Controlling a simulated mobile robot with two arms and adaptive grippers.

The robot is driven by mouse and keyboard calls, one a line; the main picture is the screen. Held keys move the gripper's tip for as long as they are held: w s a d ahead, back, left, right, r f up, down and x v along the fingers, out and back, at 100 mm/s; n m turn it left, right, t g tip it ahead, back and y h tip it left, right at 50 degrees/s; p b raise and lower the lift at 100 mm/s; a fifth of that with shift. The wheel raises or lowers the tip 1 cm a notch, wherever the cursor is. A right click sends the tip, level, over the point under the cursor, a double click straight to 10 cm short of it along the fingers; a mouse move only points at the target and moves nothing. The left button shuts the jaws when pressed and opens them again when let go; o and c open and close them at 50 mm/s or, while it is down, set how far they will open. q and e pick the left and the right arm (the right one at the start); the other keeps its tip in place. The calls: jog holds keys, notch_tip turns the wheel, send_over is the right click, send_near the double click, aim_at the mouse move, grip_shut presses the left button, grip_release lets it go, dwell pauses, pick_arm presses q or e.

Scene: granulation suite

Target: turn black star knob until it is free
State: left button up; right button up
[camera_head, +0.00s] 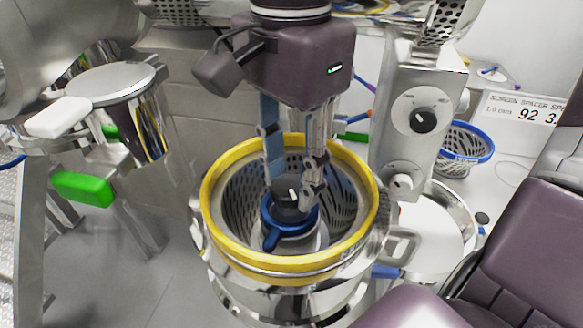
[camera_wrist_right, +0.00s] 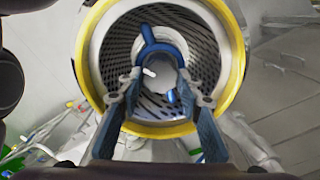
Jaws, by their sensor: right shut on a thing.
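The black star knob (camera_head: 289,194) sits low inside the yellow-rimmed steel drum, at the middle of a blue piece (camera_head: 271,238) with outward arms. In the right wrist view the knob (camera_wrist_right: 160,76) is dark, with a small white mark, and the blue piece (camera_wrist_right: 148,47) surrounds it. My right gripper (camera_head: 291,187) reaches down into the drum from above, its fingers on opposite sides of the knob, shut on it. The fingers hide parts of the knob and blue piece. My left gripper is in neither view.
The yellow rim (camera_head: 216,243) and perforated basket wall (camera_head: 346,190) surround my fingers closely. A grey housing with a black dial (camera_head: 423,120) stands right of the drum. A blue-rimmed basket (camera_head: 466,145) is farther right.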

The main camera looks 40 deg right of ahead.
aim_at(290, 183)
jog(key=n+p, duration=0.1)
jog(key=n, duration=0.4)
jog(key=shift+w+n, duration=0.1)
jog(key=shift+n, duration=0.3)
dwell(0.4)
jog(key=o, duration=1.2)
jog(key=shift+c, duration=0.2)
notch_tip(290, 183, up, 12)
